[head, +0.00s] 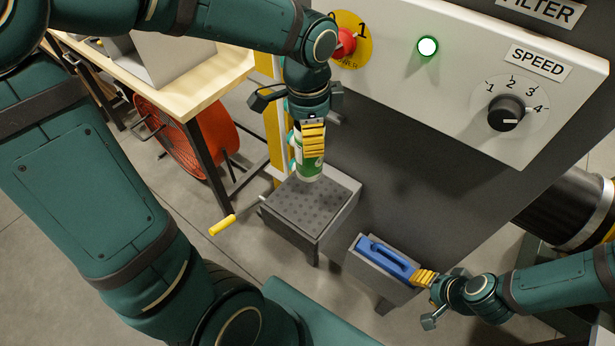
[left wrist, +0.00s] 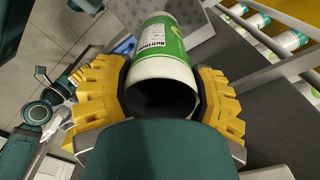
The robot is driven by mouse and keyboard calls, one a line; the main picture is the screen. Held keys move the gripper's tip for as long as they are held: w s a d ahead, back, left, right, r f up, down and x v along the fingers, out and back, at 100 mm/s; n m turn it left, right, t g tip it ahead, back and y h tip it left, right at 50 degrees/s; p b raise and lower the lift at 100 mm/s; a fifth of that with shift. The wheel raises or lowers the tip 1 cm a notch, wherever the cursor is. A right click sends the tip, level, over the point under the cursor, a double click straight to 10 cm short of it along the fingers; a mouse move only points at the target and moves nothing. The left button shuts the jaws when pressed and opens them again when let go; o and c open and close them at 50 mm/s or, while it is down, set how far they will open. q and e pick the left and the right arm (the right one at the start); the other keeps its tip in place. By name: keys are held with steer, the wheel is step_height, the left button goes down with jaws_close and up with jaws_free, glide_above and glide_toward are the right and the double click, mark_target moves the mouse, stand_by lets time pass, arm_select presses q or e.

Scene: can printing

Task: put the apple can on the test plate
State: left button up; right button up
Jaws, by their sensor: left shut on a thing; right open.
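A green and white can (head: 311,168) is held upright or nearly so by my left gripper (head: 313,140). In the left wrist view the can (left wrist: 165,55) sits between the yellow fingers of the left gripper (left wrist: 162,100), and its label text is only partly readable. I cannot see an apple on it. The grey perforated test plate (head: 312,203) is below the can; the can's bottom is over its back part, and I cannot tell whether they touch. My right gripper (head: 428,278) is open beside a blue-handled thing at the lower right.
The blue-handled thing (head: 386,258) sits in a grey holder (head: 372,280). A yellow-handled crank (head: 222,225) sticks out left of the plate. The control panel (head: 470,70) is above.

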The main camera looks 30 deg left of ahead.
mark_target(310, 165)
arm_select(q)
step_height(310, 165, down, 5)
steer(key=shift+s+d+r, duration=0.15)
step_height(310, 165, down, 4)
steer(key=shift+r+b, duration=0.2)
steer(key=shift+b, duration=0.25)
steer(key=shift+f, duration=0.4)
steer(key=shift+f, duration=0.15)
steer(key=o, duration=0.8)
steer(key=shift+o, duration=0.2)
